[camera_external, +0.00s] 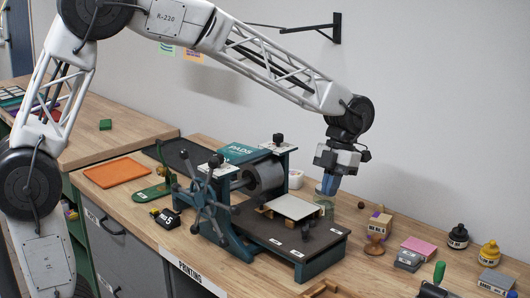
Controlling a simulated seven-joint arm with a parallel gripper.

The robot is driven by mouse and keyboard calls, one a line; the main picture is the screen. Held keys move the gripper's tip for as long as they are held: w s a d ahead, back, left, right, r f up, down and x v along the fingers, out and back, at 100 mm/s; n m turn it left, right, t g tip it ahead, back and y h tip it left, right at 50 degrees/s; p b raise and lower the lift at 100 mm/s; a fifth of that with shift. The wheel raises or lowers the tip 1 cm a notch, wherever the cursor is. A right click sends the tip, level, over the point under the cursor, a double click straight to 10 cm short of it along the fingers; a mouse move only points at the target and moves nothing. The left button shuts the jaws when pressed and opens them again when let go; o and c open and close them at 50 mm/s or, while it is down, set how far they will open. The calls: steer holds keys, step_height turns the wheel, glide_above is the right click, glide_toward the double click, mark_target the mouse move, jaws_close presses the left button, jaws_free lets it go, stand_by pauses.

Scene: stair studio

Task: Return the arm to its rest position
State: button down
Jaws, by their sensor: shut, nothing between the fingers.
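My gripper (329,184) is at the end of my arm, right of centre in the external view. It points down with its bluish fingertips low, above or just behind the back right of the printing press. The fingers are shut and nothing shows between them. A greenish glass jar (324,203) stands close below the fingertips. I cannot tell whether they touch it or are inside its mouth. My arm reaches from the left across the top of the picture, bent at the elbow and stretched out over the bench.
The press (262,203) with its roller and spoked wheel fills the bench middle. Right of it stand a wooden-handled stamp (375,244), small boxes (409,260), a black bottle (458,237) and a yellow bottle (489,254). An orange tray (115,173) lies left. A wall bracket (335,28) juts out above.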

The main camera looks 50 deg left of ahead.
stand_by(0.4)
steer(key=s+a+r+n+t, duration=0.2)
steer(key=s+a+r+n, duration=0.1)
steer(key=s+a+n, duration=0.5)
steer(key=s+a+r+n+t, duration=0.1)
steer(key=s+a+r+n, duration=0.3)
steer(key=s+n, duration=0.5)
steer(key=s+a+f+n+t, duration=0.1)
steer(key=s+a+n, duration=0.3)
steer(key=s+n, duration=0.3)
steer(key=s+a+f+n+t, duration=0.2)
steer(key=s+a+n, duration=0.2)
steer(key=s+n, duration=0.4)
steer(key=shift+f+n+t, duration=0.2)
steer(key=shift+n+t, duration=0.1)
steer(key=shift+n, duration=1.2)
